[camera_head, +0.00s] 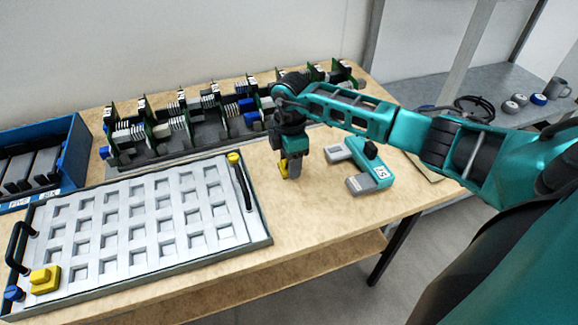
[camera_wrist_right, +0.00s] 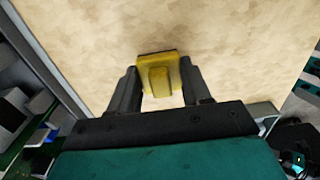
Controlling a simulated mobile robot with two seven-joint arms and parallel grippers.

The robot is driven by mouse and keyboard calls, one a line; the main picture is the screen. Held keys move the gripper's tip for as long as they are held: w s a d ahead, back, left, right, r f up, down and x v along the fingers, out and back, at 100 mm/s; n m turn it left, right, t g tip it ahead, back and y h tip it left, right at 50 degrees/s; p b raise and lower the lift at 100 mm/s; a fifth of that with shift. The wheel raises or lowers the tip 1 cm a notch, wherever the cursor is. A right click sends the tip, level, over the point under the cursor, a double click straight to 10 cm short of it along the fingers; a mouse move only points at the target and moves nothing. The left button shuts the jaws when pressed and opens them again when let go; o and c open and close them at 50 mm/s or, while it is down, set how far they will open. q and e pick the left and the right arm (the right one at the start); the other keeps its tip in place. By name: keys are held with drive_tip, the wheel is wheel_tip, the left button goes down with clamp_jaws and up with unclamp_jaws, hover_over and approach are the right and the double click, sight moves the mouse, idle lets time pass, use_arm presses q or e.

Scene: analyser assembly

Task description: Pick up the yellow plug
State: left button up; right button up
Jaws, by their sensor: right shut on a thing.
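The yellow plug (camera_wrist_right: 158,76) sits between the two dark fingers of my right gripper (camera_wrist_right: 160,88) in the right wrist view, and the fingers are shut on it. In the head view the right gripper (camera_head: 291,168) points down at the wooden table, and a bit of the yellow plug (camera_head: 283,169) shows at its fingertips. The plug is at or close to the table top; I cannot tell if it touches. Another yellow block (camera_head: 45,280) lies on the front left corner of the white tray. My left gripper is not in view.
The white gridded tray (camera_head: 256,217) with black handles lies left of the gripper. A rack of green circuit boards (camera_head: 205,133) stands behind. A teal and grey device (camera_head: 372,172) is close on the right. A blue bin (camera_head: 78,150) stands far left. Bare table (camera_head: 300,222) lies in front.

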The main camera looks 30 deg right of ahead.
wheel_tip(320, 180, up, 20)
drive_tip(key=p, duration=0.1)
idle(0.5)
drive_tip(key=shift+r, duration=0.1)
idle(0.6)
